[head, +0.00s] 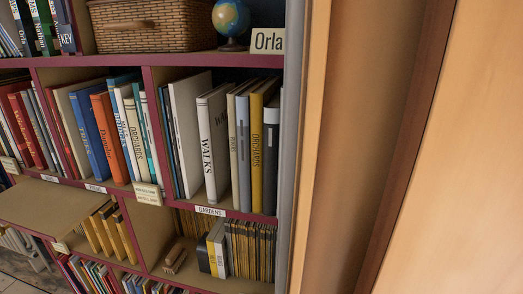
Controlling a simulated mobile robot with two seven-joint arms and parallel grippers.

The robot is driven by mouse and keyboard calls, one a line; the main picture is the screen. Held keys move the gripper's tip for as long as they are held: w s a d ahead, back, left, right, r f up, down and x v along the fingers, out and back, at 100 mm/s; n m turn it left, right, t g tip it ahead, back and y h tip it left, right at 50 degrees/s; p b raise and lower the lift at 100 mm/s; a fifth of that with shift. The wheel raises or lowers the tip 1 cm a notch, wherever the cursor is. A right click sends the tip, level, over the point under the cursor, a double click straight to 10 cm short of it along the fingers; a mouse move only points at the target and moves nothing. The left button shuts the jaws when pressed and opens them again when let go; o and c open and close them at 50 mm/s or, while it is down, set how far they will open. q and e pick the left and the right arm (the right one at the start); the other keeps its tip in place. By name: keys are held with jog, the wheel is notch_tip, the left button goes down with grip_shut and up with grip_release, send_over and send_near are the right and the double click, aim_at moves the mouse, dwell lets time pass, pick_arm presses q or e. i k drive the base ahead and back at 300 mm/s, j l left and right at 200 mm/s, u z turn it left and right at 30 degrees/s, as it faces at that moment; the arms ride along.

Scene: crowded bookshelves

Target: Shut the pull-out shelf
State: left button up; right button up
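A flat light-wood board, which looks like the pull-out shelf (42,205), juts out at the lower left of the head view. It sits below the row of upright books, and its left end is cut off by the picture's edge. A small pale label (60,247) shows near its front edge. How far it stands out from the bookcase is hard to tell from this angle. Neither of my grippers is in view.
The magenta-edged bookcase (150,120) is packed with books, including a white "WALKS" book (213,145). A wicker basket (150,25) and a globe (231,18) stand on top. A pale wooden panel (460,170) fills the right side. Little floor shows at lower left.

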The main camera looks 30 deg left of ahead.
aim_at(49, 211)
jog(key=u, duration=0.5)
jog(key=j+u, duration=0.15)
jog(key=u, duration=0.35)
jog(key=j+u, duration=0.1)
jog(key=u, duration=0.4)
jog(key=j+u, duration=0.1)
jog(key=u, duration=0.35)
jog(key=j+u, duration=0.1)
jog(key=u, duration=0.4)
